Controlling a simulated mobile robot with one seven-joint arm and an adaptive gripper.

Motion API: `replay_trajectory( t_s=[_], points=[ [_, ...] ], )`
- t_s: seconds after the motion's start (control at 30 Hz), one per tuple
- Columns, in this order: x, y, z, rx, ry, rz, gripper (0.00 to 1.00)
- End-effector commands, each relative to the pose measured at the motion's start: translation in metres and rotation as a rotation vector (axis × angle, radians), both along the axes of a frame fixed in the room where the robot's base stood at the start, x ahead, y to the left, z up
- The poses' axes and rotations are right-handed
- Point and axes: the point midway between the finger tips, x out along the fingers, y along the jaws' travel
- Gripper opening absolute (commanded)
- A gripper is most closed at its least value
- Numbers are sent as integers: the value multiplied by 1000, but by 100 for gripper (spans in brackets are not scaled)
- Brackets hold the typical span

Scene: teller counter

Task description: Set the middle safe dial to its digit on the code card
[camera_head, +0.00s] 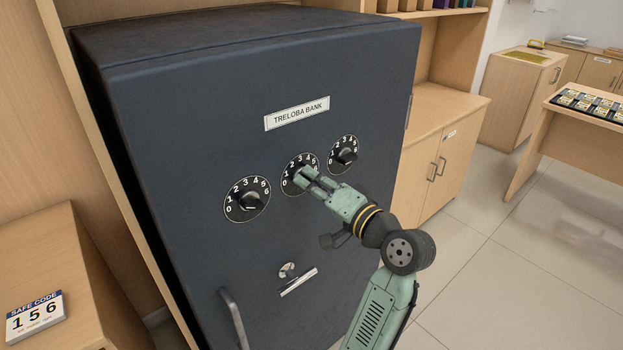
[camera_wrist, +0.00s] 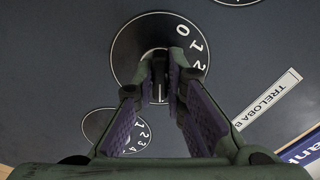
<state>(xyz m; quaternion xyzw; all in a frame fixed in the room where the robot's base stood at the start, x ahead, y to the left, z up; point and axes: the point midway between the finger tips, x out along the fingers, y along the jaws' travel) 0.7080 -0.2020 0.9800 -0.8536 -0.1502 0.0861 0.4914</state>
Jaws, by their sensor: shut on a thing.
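The code card (camera_head: 35,317) on the left reads 1 5 6 under "SAFE CODE", with small left, middle, right labels; its middle digit is 5. The middle safe dial (camera_head: 289,184) is a black disc with white digits. My gripper (camera_head: 306,178) is at this dial, shut on its knob. In the wrist view the fingers (camera_wrist: 164,70) straddle the knob, and the dial (camera_wrist: 132,47) shows 0, 1 and 2 on the right. A white mark shows between the fingers, pointing down the picture. The digit it meets is hidden.
The left dial (camera_head: 238,207) and right dial (camera_head: 340,144) flank the middle one on the dark safe (camera_head: 180,120).

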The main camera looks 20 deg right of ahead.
Motion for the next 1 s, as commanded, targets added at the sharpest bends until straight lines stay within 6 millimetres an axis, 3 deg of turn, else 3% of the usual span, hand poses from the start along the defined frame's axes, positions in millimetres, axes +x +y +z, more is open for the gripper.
replay_trajectory(
  t_s=[0.37,0.4,0.67,1.0],
  points=[
    [0,1,-2,3,4,2,0],
    [0,1,-2,3,4,2,14],
    [0,0,-1,2,3,1,31],
    [-2,-1,0,3,2,-1,32]
  ],
)
